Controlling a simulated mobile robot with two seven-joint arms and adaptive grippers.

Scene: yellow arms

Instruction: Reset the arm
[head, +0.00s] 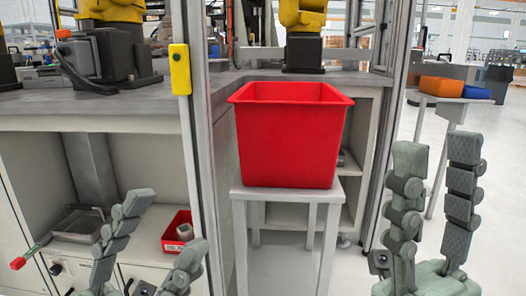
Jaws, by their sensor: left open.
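My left gripper (163,226) is at the lower left in the head view, low in front of the grey cabinet. Its two grey fingers stand apart with nothing between them. My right gripper (437,150) is at the right, its fingers pointing up. These fingers are also apart, with an empty gap showing the pale floor behind. Most of both arms is out of the picture. Neither gripper appears to touch anything.
A red bin (288,135) stands on a grey stand (292,194) between my grippers. Behind are a workbench (60,104) and a metal frame post with a yellow box (180,69). A small red tray (176,232) sits in the cabinet. Open floor lies to the right.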

